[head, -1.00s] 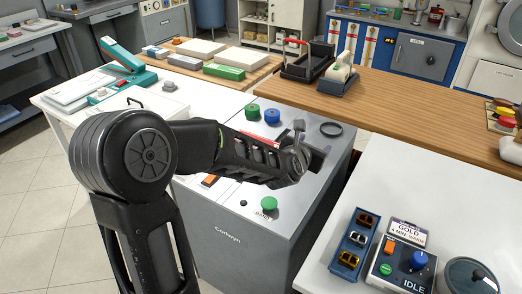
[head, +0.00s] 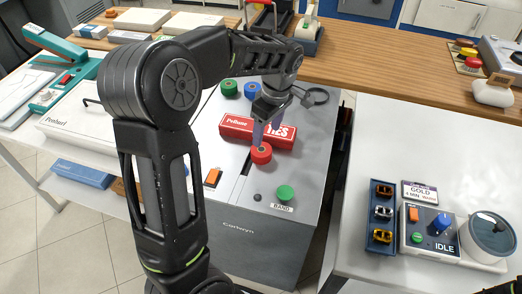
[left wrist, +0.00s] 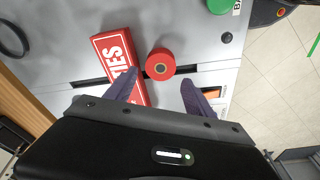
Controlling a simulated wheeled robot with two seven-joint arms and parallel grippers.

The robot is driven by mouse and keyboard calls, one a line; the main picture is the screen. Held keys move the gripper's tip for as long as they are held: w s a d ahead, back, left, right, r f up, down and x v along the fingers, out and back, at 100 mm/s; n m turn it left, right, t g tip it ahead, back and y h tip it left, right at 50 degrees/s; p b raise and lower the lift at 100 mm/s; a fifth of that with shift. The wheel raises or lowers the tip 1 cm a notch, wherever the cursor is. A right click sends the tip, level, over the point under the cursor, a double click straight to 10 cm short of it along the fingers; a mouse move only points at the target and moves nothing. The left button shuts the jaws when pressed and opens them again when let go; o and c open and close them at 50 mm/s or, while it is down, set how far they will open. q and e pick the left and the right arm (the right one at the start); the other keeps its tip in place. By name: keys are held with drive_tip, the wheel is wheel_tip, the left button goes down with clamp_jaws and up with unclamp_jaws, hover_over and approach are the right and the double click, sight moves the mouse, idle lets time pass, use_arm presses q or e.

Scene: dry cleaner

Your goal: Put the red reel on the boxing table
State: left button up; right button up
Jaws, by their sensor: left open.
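The red reel (head: 261,154) lies on the grey top of the Corbwyn cabinet (head: 232,195), just in front of a red TIES box (head: 240,128). My left gripper (head: 267,136) points down at the reel from above, with purple fingers. In the left wrist view, the reel (left wrist: 160,63) sits ahead of and between the spread fingertips (left wrist: 159,88), with the TIES box (left wrist: 115,60) beside it. The fingers are open and hold nothing; contact with the reel cannot be told. No table is labelled as the boxing table. My right gripper is out of view.
Green (head: 228,88) and blue (head: 252,90) reels stand at the cabinet's back, near a black ring (head: 317,95). A green BAND button (head: 285,192) is at the front. A wooden counter (head: 400,68) runs behind; a white table (head: 400,140) stands right.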

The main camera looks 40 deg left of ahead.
sight(262, 149)
use_arm(q)
drive_tip(key=shift+a, duration=0.2)
drive_tip(key=shift+f, duration=0.15)
drive_tip(key=shift+a+f, duration=0.15)
drive_tip(key=shift+f, duration=1.05)
drive_tip(key=f, duration=0.2)
drive_tip(key=a+f+p, duration=0.1)
drive_tip(key=f, duration=0.2)
drive_tip(key=shift+c, duration=0.4)
